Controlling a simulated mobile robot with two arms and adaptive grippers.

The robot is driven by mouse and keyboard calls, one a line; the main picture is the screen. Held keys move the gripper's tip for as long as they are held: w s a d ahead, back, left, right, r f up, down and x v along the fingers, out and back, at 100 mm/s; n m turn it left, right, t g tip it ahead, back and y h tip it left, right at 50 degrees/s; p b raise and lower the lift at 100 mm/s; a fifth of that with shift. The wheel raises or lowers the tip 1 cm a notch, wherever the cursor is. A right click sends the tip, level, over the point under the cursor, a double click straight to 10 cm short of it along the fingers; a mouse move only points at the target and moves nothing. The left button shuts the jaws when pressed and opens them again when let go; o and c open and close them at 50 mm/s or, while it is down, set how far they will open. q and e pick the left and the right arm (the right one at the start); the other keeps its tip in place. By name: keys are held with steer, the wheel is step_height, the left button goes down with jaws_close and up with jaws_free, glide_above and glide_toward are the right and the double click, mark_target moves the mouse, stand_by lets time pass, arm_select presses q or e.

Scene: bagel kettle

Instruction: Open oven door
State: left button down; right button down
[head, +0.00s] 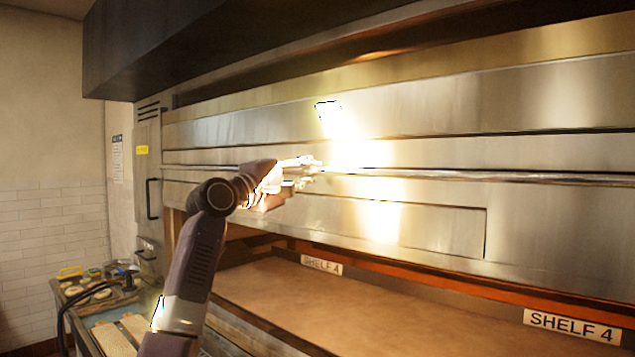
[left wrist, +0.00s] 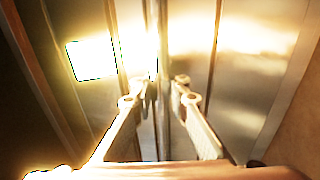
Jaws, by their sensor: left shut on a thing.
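The oven (head: 560,95) has a wide brushed-steel front. Its door (head: 480,150) looks shut, with a long thin handle bar (head: 480,176) running sideways along it. My left gripper (head: 308,171) is at the bar, left of the picture's middle, and is shut on it. In the left wrist view the bar runs up the picture between the fingers of my left gripper (left wrist: 160,88). Bright glare on the steel hides some detail near the fingertips. My right gripper is not in view.
Below the oven is a wide brown shelf (head: 290,300) with "SHELF 4" labels (head: 571,326). At the lower left stands a counter with trays and round pale food (head: 100,292). A dark hood (head: 180,45) overhangs the oven.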

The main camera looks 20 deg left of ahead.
arm_select(q)
steer(key=shift+s+a+r, duration=0.1)
steer(key=shift+a+r, duration=0.05)
steer(key=shift+r, duration=0.1)
steer(key=c, duration=2.2)
jaws_free()
steer(key=shift+s, duration=0.1)
steer(key=shift+c, duration=0.2)
steer(key=shift+o, duration=1.4)
steer(key=shift+s+a+r, duration=0.15)
steer(key=shift+s, duration=0.1)
steer(key=shift+o, duration=0.6)
steer(key=shift+s+a, duration=0.1)
steer(key=shift+s, duration=0.25)
steer(key=shift+w, duration=0.2)
steer(key=shift+w+d+f, duration=0.1)
steer(key=shift+d+f, duration=0.1)
steer(key=v, duration=1.2)
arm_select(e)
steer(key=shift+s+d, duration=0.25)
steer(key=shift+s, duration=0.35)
